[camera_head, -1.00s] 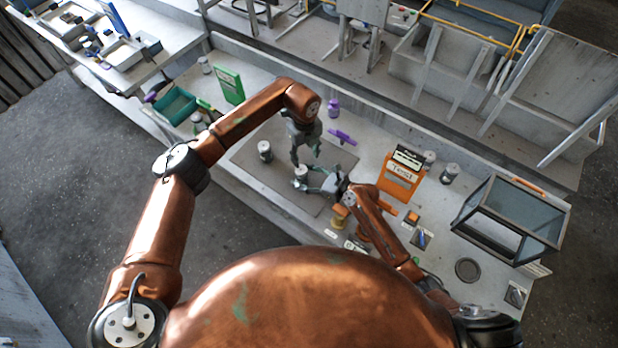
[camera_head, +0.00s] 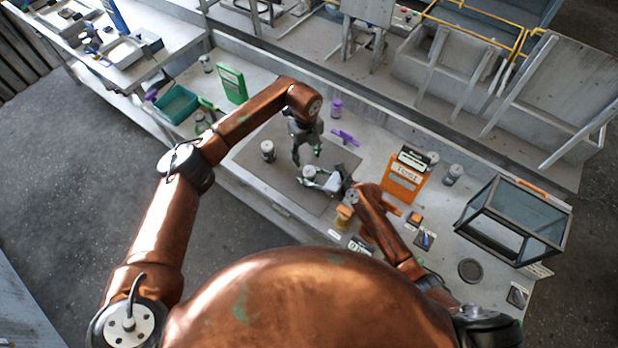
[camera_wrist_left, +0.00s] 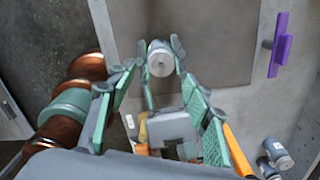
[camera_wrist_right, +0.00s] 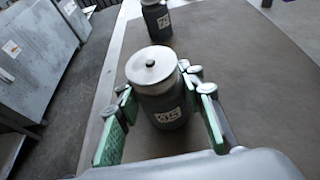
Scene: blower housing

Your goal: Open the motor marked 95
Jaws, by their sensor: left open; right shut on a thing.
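A small dark canister motor with a pale lid (camera_wrist_right: 153,66) stands upright on the mat; its label appears to read 95. My right gripper (camera_wrist_right: 160,108) is shut on its sides, with a finger on each side. In the head view the motor (camera_head: 308,172) sits between the right gripper's fingers (camera_head: 312,180). My left gripper (camera_head: 307,158) is open and points down just above the motor's lid, apart from it. The left wrist view shows the lid (camera_wrist_left: 160,66) beyond the open left fingers (camera_wrist_left: 158,90). A second similar motor (camera_head: 268,150) stands to the left; its label (camera_wrist_right: 163,20) is hard to read.
The brown mat (camera_head: 255,170) lies on the grey bench. A purple tool (camera_head: 346,138) and purple bottle (camera_head: 336,108) are behind it. An orange test stand (camera_head: 402,180), more canisters (camera_head: 453,174) and a glass-sided box (camera_head: 515,218) stand to the right. A teal bin (camera_head: 177,104) is at left.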

